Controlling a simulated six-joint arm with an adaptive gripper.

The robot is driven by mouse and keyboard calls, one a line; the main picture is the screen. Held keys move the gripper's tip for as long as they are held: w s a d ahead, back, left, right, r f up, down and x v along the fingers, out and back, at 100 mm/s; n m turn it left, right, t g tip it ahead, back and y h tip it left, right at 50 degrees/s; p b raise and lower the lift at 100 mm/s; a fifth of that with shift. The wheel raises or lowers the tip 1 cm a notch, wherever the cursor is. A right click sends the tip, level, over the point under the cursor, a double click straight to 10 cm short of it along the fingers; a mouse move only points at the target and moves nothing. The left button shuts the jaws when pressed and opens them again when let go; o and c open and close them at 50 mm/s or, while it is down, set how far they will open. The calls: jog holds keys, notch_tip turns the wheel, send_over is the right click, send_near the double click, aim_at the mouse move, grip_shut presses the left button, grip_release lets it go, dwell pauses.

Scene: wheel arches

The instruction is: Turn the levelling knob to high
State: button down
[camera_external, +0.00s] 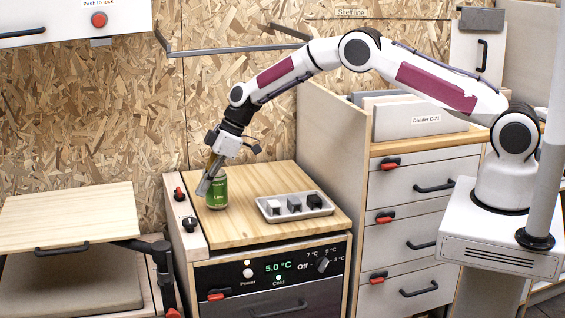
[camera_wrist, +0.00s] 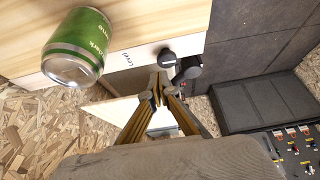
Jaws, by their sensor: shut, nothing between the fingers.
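A black levelling knob (camera_external: 190,224) sits on the narrow white strip at the left edge of the wooden worktop. In the wrist view the knob (camera_wrist: 167,58) stands by the printed word "Level". Its setting is too small to read. In the wrist view my fingertips (camera_wrist: 157,85) are together and empty, close beside the knob. I cannot tell whether they touch it.
A green can (camera_external: 217,193) stands on the worktop (camera_external: 262,177) close to my fingers. A grey tray (camera_external: 296,207) with several small blocks lies to the right. A red-handled switch (camera_external: 179,192) is on the same strip. A wooden shelf (camera_external: 70,213) is at the left.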

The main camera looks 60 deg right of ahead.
jog(key=shift+f, duration=0.1)
dwell(0.3)
jog(key=shift+f, duration=3.45)
jog(key=shift+w+a, duration=0.1)
jog(key=shift+a, duration=0.15)
jog(key=shift+s+a, duration=0.5)
jog(key=shift+s, duration=0.25)
jog(key=shift+s+a, duration=0.25)
jog(key=shift+a, duration=0.3)
jog(key=shift+s+d, duration=0.25)
jog(key=shift+s, duration=0.1)
jog(key=shift+r, duration=0.15)
jog(key=shift+r, duration=2.85)
